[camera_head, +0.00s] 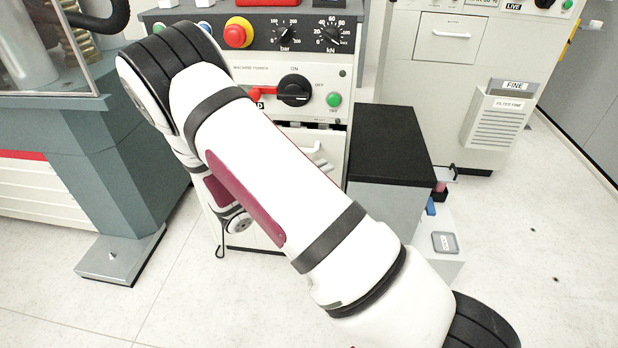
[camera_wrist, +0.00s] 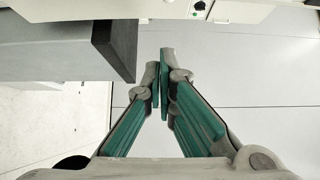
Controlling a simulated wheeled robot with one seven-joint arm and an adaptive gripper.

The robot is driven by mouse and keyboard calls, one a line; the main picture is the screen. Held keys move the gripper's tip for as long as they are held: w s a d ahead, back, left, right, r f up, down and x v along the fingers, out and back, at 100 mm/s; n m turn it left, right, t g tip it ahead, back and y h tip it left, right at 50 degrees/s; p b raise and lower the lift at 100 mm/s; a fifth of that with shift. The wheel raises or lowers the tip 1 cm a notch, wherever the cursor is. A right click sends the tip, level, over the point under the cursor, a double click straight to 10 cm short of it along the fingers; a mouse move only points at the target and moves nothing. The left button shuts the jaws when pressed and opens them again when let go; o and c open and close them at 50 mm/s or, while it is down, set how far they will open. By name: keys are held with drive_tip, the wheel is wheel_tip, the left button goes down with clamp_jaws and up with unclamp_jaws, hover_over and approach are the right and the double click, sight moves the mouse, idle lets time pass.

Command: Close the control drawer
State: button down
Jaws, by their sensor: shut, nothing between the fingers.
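The control cabinet (camera_head: 345,75) stands at the top centre of the head view, with dials and switches on its face. Below the switches is a drawer front with a pale handle (camera_head: 318,155), largely hidden behind my arm. A dark gap shows above this drawer front; how far it stands out, I cannot tell. My gripper (camera_wrist: 162,70) shows in the wrist view with its teal fingers shut and nothing between them. A pale grey panel (camera_wrist: 255,70) lies behind and to the right of the fingertips; whether they touch it, I cannot tell. The head view hides my gripper behind my arm.
A black-topped grey block (camera_head: 385,140) stands right of the cabinet; a dark-edged block (camera_wrist: 75,52) shows left of the fingers in the wrist view. Another cabinet (camera_head: 445,75) stands further right. A grey machine frame (camera_head: 110,160) is at left. Open floor (camera_head: 90,315) lies in front.

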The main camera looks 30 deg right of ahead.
sight(329, 145)
drive_tip(key=shift+w+d+b, duration=0.4)
drive_tip(key=shift+w+d, duration=0.2)
drive_tip(key=shift+d, duration=0.45)
drive_tip(key=shift+w+d+b, duration=0.4)
drive_tip(key=shift+w+d, duration=0.25)
drive_tip(key=shift+d, duration=0.4)
drive_tip(key=shift+w+d+b, duration=0.4)
drive_tip(key=shift+w+d, duration=0.2)
drive_tip(key=shift+d, duration=0.45)
drive_tip(key=shift+w+d, duration=0.1)
drive_tip(key=shift+w, duration=0.05)
drive_tip(key=shift+w+d+p, duration=0.75)
drive_tip(key=shift+w, duration=0.2)
drive_tip(key=shift+w+d+p, duration=0.7)
drive_tip(key=shift+w+d, duration=0.05)
drive_tip(key=shift+w, duration=0.2)
drive_tip(key=shift+r, duration=0.1)
